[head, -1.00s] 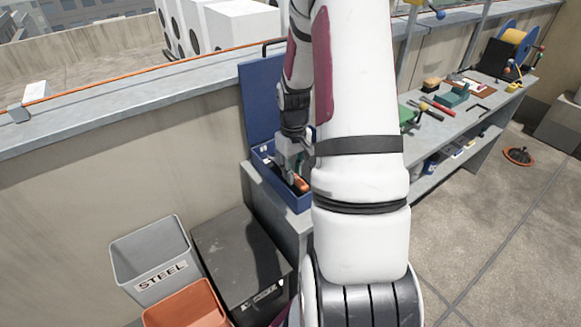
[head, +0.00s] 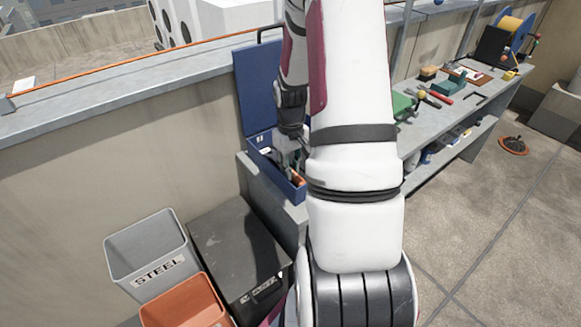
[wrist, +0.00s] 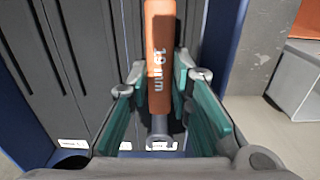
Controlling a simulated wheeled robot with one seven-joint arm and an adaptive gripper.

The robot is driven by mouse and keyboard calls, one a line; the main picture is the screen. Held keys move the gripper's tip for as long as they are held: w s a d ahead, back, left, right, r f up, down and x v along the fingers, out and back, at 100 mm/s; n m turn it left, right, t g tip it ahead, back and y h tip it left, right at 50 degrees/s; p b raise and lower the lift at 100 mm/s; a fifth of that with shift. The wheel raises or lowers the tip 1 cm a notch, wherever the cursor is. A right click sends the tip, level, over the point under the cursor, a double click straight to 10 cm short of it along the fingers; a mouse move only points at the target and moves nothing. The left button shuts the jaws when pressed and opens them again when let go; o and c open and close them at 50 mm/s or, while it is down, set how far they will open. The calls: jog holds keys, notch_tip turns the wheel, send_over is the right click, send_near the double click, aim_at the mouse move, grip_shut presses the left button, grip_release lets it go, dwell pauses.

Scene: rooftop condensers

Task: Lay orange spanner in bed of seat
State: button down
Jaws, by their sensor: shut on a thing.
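The orange spanner (wrist: 160,60), marked 19 mm, is between the teal pads of my gripper (wrist: 160,78) in the wrist view. My gripper is shut on it. The spanner's grey metal end (wrist: 159,132) shows toward the bottom of that view. Behind it lies the dark grey inside of the blue toolbox (wrist: 225,45), with long parallel recesses and small white labels (wrist: 73,143). In the head view my gripper (head: 288,160) is down at the open blue toolbox (head: 262,85). I cannot tell whether the spanner touches the bed, and its upper end is cut off.
The box stands at the bench's left end by the parapet (head: 90,165). A grey STEEL bin (head: 150,250), an orange bin (head: 185,303) and a black case (head: 235,245) stand in front to the left. Tools lie on the bench (head: 410,135) to the right. My arm hides part of it.

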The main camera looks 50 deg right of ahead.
jog(key=shift+f, duration=0.4)
dwell(0.4)
jog(key=c, duration=1.4)
grip_release()
jog(key=shift+o, duration=0.2)
notch_tip(320, 180, up, 12)
jog(key=shift+r, duration=0.1)
